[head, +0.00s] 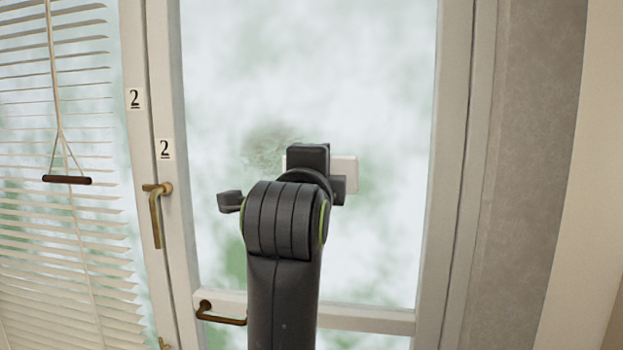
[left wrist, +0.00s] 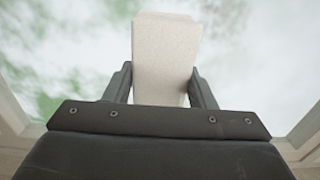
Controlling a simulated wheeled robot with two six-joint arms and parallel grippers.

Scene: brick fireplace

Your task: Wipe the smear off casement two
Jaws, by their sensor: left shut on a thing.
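Casement two (head: 455,150) is a tall white-framed window with a label "2" (head: 165,149) on its left frame. A greyish smear (head: 268,146) shows on its pane, just left of and above my left gripper (head: 318,170). That gripper is shut on a pale block-like wiper (head: 346,170), which sticks out to its right. In the left wrist view the wiper (left wrist: 165,55) sits between the two dark fingers (left wrist: 162,88). I cannot tell whether the wiper touches the glass. My arm hides part of the lower pane. My right gripper is not in view.
A brass handle (head: 156,212) is on the left frame, and a brown pull bar (head: 222,314) is on the lower rail. A white blind (head: 60,240) with a hanging cord handle (head: 67,180) covers the window at left. The upper and right pane is clear of obstacles.

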